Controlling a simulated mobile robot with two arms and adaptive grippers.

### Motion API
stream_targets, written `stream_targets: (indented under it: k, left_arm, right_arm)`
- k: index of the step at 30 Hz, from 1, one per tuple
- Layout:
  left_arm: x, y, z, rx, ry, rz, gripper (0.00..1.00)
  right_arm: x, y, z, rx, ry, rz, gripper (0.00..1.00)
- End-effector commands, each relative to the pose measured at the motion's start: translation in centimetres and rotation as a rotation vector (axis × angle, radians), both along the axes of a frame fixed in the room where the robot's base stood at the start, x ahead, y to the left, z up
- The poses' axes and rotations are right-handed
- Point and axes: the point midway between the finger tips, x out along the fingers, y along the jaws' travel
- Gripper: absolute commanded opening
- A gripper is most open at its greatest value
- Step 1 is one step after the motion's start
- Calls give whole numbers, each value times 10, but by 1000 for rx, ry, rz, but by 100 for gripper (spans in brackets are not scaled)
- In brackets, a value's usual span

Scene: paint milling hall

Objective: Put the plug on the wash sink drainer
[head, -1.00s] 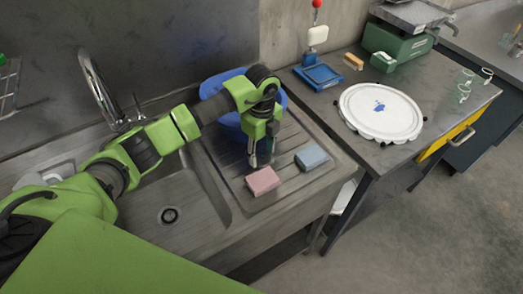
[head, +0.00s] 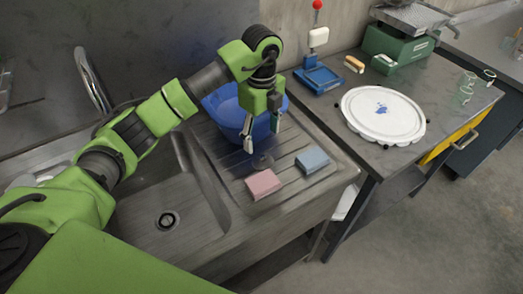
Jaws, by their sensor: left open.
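The wash sink drainer (head: 297,178) is the ridged metal board to the right of the sink bowl. A small dull grey round thing, seemingly the plug (head: 262,161), lies on the drainer behind the pink sponge; it is faint against the metal. My left gripper (head: 262,138) hangs above it, fingers pointing down and spread apart, with nothing between them. A gap shows between the fingertips and the grey thing. My right gripper is not in view.
A pink sponge (head: 263,184) and a blue-grey sponge (head: 312,160) lie on the drainer near the plug. A blue basin (head: 222,110) stands behind my left gripper. The sink bowl (head: 160,190) shows an open drain hole (head: 167,220). A bench with a white lid (head: 383,114) is at right.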

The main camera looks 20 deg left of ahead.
Motion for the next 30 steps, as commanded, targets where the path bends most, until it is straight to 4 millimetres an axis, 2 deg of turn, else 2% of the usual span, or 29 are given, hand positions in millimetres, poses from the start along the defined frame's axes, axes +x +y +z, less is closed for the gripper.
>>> stream_targets:
  k: [4, 9, 23, 26, 30]
  left_arm:
    - [1, 0, 22, 1, -3, 2, 62]
    - [0, 0, 35, 0, 0, 1, 62]
    - [0, 0, 37, 0, 1, 1, 62]
    - [0, 0, 41, 0, 0, 1, 62]
    - [0, 0, 63, 0, 0, 1, 62]
  right_arm:
    - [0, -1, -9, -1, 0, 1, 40]
    - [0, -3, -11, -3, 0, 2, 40]
    - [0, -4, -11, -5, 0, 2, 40]
    - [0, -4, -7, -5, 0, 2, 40]
    - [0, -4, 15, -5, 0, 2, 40]
